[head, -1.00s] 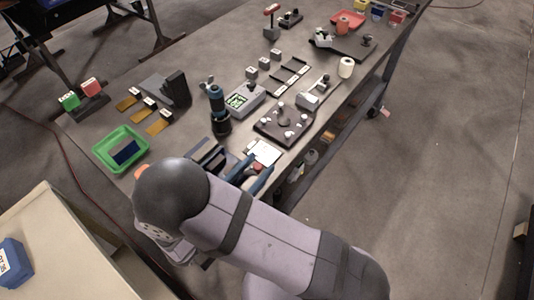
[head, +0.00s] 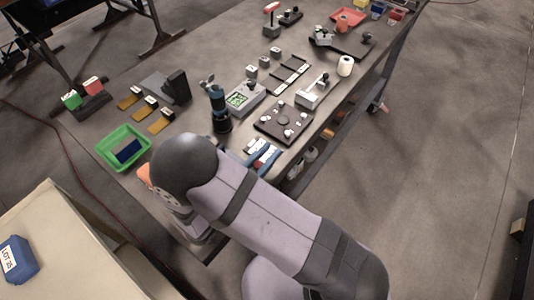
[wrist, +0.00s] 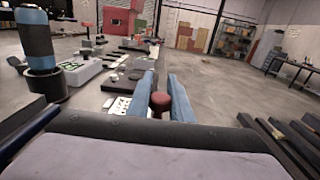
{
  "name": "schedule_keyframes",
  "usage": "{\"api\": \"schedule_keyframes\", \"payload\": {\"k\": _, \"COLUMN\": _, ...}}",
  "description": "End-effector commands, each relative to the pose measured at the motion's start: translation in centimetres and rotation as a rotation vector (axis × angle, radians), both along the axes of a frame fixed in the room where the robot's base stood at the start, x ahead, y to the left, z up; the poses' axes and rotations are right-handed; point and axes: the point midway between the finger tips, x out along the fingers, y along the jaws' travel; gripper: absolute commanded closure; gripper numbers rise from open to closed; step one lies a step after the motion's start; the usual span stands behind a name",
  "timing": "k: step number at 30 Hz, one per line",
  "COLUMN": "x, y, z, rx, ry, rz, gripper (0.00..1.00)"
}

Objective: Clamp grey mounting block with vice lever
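My gripper (wrist: 161,95) shows in the wrist view with two blue fingers apart and a dark red round piece between them; I cannot tell whether that piece belongs to the gripper. In the head view the fingers show small at the table's near edge, past my arm. Several small grey blocks stand in a row on the table, one of them a grey block (head: 276,52) near the middle; I cannot tell which is the mounting block. A grey lever fixture (head: 312,92) stands right of them. Another grey device (head: 321,37) sits on a dark base farther back. Which one is the vice is unclear.
A dark plate with white knobs (head: 283,121) lies close beyond the gripper. A blue-and-black upright tool (head: 219,108), a grey box with a green screen (head: 243,98) and a green tray (head: 113,137) stand nearby. A white roll (head: 345,65) is near the right edge.

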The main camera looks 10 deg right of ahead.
Motion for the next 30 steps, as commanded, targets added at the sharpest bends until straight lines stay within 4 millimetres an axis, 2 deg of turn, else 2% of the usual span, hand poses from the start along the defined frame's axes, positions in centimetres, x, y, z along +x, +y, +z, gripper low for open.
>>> {"api": "schedule_keyframes", "payload": {"k": 12, "x": 1.2, "y": 0.2, "z": 0.1, "rx": -0.001, "ry": 0.0, "rz": 0.129, "gripper": 1.0}}
{"api": "schedule_keyframes", "payload": {"k": 20, "x": 1.3, "y": 0.3, "z": 0.1, "rx": 0.001, "ry": -0.001, "rz": 0.136, "gripper": 1.0}}
{"api": "schedule_keyframes", "payload": {"k": 21, "x": 1.3, "y": 0.3, "z": 0.1, "rx": 0.001, "ry": -0.001, "rz": 0.136, "gripper": 0.76}}
{"api": "schedule_keyframes", "payload": {"k": 23, "x": 1.3, "y": 0.3, "z": 0.1, "rx": 0.001, "ry": -0.001, "rz": 0.136, "gripper": 0.62}}
{"api": "schedule_keyframes", "payload": {"k": 30, "x": 1.3, "y": 0.3, "z": 0.0, "rx": 0.0, "ry": 0.0, "rz": 0.134, "gripper": 0.62}}
